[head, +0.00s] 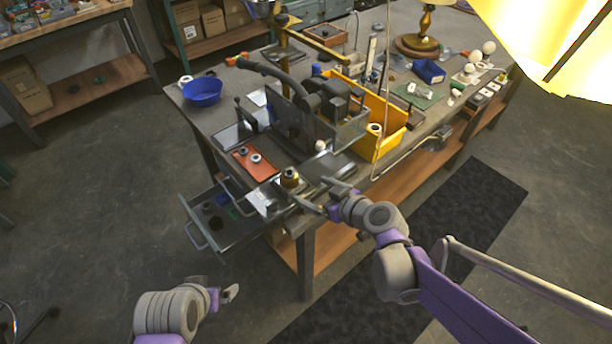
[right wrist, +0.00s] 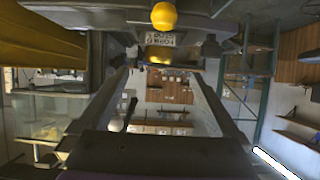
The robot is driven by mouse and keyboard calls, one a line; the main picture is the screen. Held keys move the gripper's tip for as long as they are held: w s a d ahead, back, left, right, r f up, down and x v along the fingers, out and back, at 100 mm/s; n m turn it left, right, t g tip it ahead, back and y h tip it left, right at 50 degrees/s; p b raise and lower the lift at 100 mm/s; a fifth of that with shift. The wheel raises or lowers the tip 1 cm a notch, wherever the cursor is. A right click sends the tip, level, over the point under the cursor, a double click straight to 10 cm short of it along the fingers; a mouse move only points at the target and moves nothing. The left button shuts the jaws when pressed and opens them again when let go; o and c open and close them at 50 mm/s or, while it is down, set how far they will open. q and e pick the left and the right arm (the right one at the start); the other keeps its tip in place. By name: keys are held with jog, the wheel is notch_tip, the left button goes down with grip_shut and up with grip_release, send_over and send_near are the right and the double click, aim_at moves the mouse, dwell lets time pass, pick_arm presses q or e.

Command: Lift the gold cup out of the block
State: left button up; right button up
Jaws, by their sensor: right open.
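The gold cup (head: 289,175) sits upright at the front left corner of the workbench in the head view. The block under it is small and partly hidden, so I cannot tell how deep the cup sits. My right gripper (head: 311,190) is open just to the right of the cup, its fingers pointing towards it. In the right wrist view, a gold shape (right wrist: 172,60), seemingly the cup, shows between the far ends of the open fingers, which appear apart from it. My left gripper (head: 226,294) is low over the floor, away from the bench; its jaw opening is unclear.
An open drawer (head: 232,232) juts out left below the bench top. A yellow bin (head: 390,133), clear panels and a blue bowl (head: 202,92) crowd the bench (head: 181,104). Floor in front is free.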

aim_at(293, 177)
jog(key=shift+w+a+f, duration=0.1)
jog(key=shift+w+f, duration=0.05)
jog(key=shift+w, duration=0.15)
jog(key=x, duration=0.4)
jog(key=shift+w+a+f, duration=0.1)
jog(key=shift+w+a, duration=0.15)
jog(key=shift+a, duration=0.15)
jog(key=w, duration=0.1)
jog(key=w+a, duration=0.1)
jog(key=w+a+f, duration=0.1)
jog(key=w, duration=0.1)
jog(key=shift+a, duration=0.25)
jog(key=shift+w+a+f, duration=0.2)
jog(key=shift+w+a, duration=0.05)
jog(key=shift+w, duration=0.1)
jog(key=shift+s, duration=0.1)
jog(key=c, duration=1.4)
jog(key=shift+c, duration=0.2)
